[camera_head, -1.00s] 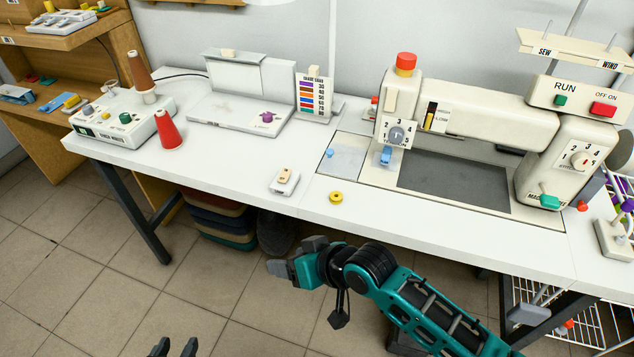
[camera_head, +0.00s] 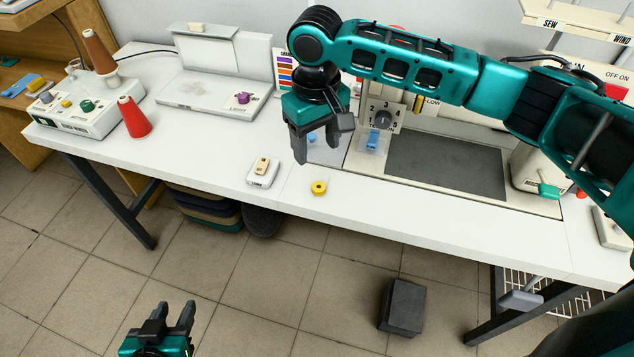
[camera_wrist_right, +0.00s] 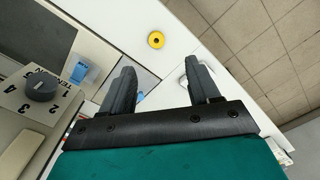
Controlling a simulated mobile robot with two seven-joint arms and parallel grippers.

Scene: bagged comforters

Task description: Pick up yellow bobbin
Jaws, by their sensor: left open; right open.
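The yellow bobbin (camera_head: 319,187) is a small yellow ring with a dark centre, lying on the white table near its front edge. It also shows in the right wrist view (camera_wrist_right: 156,40), ahead of the fingertips and between their lines. My right gripper (camera_head: 316,150) is open and empty, above the table behind the bobbin, with its fingers pointing down. Its two fingers show apart in the right wrist view (camera_wrist_right: 160,75), not touching the bobbin. My left gripper (camera_head: 172,315) is open and empty, low over the floor in front of the table.
A white switch box (camera_head: 263,172) sits left of the bobbin. The sewing machine's dial (camera_head: 382,117) and blue part (camera_head: 372,140) stand behind and right. A red cone (camera_head: 133,118) stands at the left. The table around the bobbin is clear.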

